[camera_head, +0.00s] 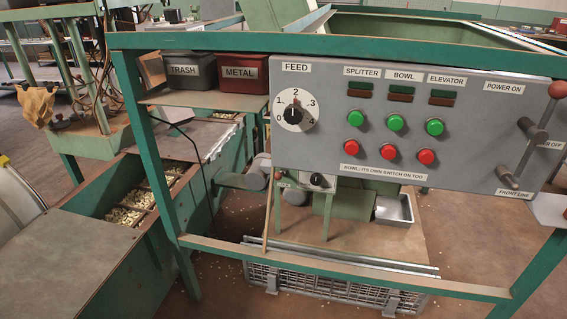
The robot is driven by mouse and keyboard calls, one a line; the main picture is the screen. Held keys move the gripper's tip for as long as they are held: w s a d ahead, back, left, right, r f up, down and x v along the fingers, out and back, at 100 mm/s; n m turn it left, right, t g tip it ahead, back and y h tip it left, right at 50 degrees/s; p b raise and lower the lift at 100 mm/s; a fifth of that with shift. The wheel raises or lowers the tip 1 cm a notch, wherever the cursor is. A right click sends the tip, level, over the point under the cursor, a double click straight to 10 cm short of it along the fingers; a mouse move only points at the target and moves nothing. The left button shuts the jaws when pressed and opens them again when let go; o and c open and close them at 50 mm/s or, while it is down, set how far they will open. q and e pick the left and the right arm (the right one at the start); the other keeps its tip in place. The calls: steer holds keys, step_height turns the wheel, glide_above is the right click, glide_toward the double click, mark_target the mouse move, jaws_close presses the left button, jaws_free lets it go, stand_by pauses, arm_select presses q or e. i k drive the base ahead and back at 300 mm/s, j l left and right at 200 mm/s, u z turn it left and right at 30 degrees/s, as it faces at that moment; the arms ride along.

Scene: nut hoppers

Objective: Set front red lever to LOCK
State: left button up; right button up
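A lever with a red knob (557,90) is at the right end of the grey control panel (300,150). Its thin rod slants from the knob at the upper right down to the lower left, passing dark round parts. The labels POWER ON, a partly covered OFF label and FRONT LINE are around it. No label reading LOCK can be made out. A small reddish knob (278,175) shows below the panel on the left, too small to tell what it is. Neither of my grippers is in view.
The panel has a FEED dial (294,113) pointing near 2, plus green and red buttons. TRASH (188,70) and METAL (241,72) bins stand to its left. A green frame rail (340,270) crosses below, above a wire basket (335,287). Nut-filled bins are at left.

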mark_target(278, 175)
steer(key=i+j+z, duration=0.2)
steer(key=i, duration=0.3)
steer(key=i+j+z, duration=0.2)
steer(key=i, duration=0.25)
steer(key=l, duration=0.1)
